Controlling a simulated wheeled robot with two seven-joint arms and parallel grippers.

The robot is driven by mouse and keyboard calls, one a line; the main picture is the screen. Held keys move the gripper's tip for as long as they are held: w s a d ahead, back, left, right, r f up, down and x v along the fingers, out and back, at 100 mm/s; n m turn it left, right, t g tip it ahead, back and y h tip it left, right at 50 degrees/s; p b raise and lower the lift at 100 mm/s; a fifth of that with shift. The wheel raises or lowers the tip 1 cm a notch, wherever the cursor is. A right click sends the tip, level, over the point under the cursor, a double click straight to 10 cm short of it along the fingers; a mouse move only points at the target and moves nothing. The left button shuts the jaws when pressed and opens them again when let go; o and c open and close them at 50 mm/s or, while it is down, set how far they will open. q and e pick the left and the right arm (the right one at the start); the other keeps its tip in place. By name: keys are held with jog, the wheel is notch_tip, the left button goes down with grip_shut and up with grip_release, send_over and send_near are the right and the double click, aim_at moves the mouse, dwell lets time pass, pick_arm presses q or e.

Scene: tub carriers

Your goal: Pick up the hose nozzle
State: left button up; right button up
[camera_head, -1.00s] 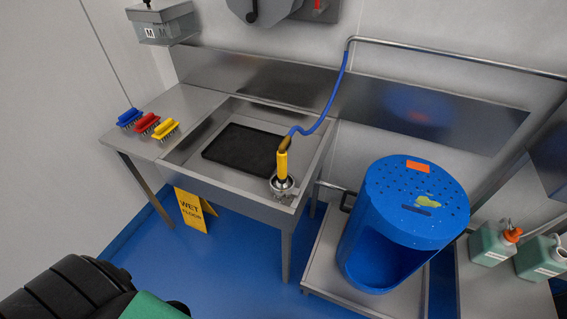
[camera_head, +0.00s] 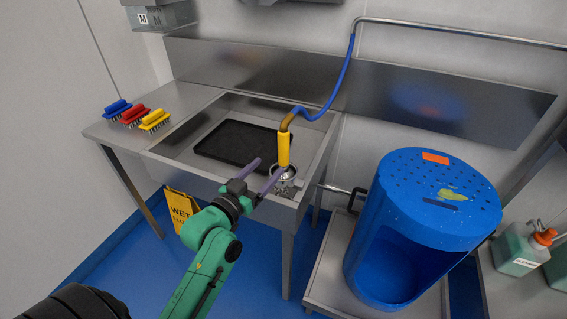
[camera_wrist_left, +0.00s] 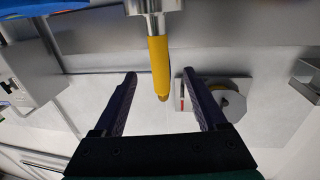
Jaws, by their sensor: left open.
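The hose nozzle (camera_head: 284,150) has a yellow grip and stands upright in a metal holder (camera_head: 286,182) at the front right corner of the sink. A blue hose (camera_head: 330,95) runs from its top to a wall pipe. My left gripper (camera_head: 265,166) is open, with its two purple fingers beside and just left of the nozzle. In the left wrist view the nozzle (camera_wrist_left: 160,68) shows between and beyond the open fingers (camera_wrist_left: 160,85), apart from both. My right gripper is not in view.
The steel sink (camera_head: 175,148) holds a black mat (camera_head: 235,144). Blue, red and yellow brushes (camera_head: 155,121) lie on the left worktop. A large blue tub (camera_head: 430,200) stands on a trolley to the right. A yellow wet-floor sign (camera_head: 180,207) stands below the sink.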

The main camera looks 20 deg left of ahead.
aim_at(286, 149)
pick_arm(q)
jog(key=w+p, duration=0.1)
jog(key=w, duration=0.2)
jog(key=w+d+p, duration=0.1)
jog(key=w, duration=0.3)
jog(key=w+d+p, duration=0.1)
jog(key=w, duration=0.3)
jog(key=shift+w, duration=0.2)
jog(key=shift+w+f, duration=0.25)
jog(key=shift+w, duration=0.15)
jog(key=shift+s+r, duration=0.1)
jog(key=c, duration=1)
grip_shut()
